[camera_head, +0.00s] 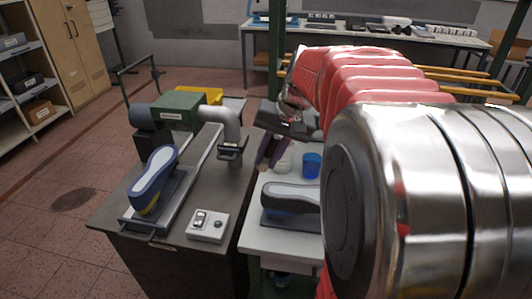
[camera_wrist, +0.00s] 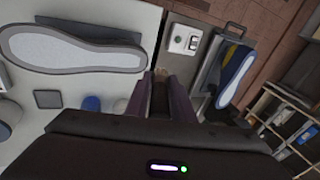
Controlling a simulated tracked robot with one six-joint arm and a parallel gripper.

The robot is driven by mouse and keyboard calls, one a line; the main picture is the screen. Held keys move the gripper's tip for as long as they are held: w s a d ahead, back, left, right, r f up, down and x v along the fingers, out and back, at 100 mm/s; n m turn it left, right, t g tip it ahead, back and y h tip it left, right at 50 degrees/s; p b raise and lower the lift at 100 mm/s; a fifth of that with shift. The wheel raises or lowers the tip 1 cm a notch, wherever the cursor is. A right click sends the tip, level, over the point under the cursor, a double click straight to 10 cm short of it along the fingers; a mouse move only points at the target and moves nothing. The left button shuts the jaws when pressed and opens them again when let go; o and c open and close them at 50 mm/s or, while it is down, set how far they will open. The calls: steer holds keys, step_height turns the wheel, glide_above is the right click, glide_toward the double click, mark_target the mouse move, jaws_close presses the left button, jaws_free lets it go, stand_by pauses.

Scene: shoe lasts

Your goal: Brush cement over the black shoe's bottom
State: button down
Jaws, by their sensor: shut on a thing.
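The black shoe (camera_head: 290,207) lies sole up on the white table, its pale grey sole (camera_head: 292,191) with a dark rim facing upward. In the wrist view my gripper (camera_wrist: 160,92) is shut on a slim thing with a tan tip, seemingly the brush (camera_wrist: 160,74), mostly hidden between the fingers.
A blue cup (camera_head: 312,165) stands behind the shoe on the white table (camera_head: 290,242). On the dark table left sit a blue-grey shoe (camera_head: 153,182) on a stand, a green machine (camera_head: 180,108) and a switch box (camera_head: 207,225). My arm hides the right side.

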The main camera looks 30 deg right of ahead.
steer(key=shift+s+d+f, duration=0.1)
steer(key=shift+d+f, duration=0.05)
steer(key=shift+d, duration=0.1)
